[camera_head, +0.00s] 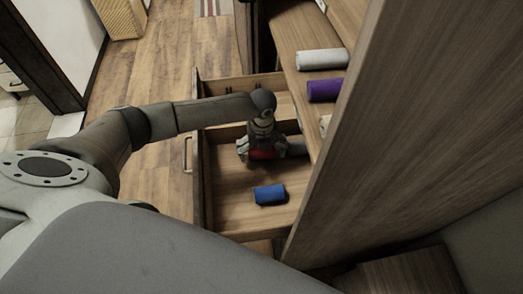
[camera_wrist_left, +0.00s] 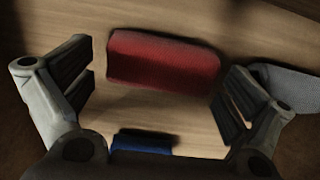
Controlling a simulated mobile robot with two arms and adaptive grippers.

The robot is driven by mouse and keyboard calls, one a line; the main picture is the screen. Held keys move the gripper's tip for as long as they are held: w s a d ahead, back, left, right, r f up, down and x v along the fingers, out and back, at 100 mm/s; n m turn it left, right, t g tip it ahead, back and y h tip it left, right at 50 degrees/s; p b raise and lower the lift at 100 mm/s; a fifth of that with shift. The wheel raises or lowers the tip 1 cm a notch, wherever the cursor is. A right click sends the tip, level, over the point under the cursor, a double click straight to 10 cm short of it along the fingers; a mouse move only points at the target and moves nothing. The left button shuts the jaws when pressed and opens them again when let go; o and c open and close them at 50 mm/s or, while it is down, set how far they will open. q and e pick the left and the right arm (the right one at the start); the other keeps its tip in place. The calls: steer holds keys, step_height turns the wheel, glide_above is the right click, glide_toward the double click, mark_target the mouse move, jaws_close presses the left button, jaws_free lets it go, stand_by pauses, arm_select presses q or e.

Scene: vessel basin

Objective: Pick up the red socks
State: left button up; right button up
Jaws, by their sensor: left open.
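The red socks (camera_wrist_left: 163,62) are a dark red roll lying on the wooden drawer floor. In the left wrist view they lie between and a little beyond my two open fingers. In the head view only a red part (camera_head: 262,154) shows beneath my left gripper (camera_head: 260,152), which reaches down into the open drawer. My left gripper (camera_wrist_left: 155,95) is open and empty, its fingers on either side of the roll. I cannot tell if they touch it. My right gripper is in neither view.
A blue roll (camera_head: 270,194) lies in the drawer (camera_head: 230,185) nearer to me, and a grey roll (camera_head: 297,147) lies right of my gripper. White (camera_head: 321,59) and purple (camera_head: 324,90) rolls sit on the surface above. A tall wooden panel (camera_head: 430,120) stands at the right.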

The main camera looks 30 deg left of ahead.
arm_select(q)
steer(key=c, duration=0.9)
steer(key=shift+r, duration=0.1)
steer(key=shift+c, duration=0.2)
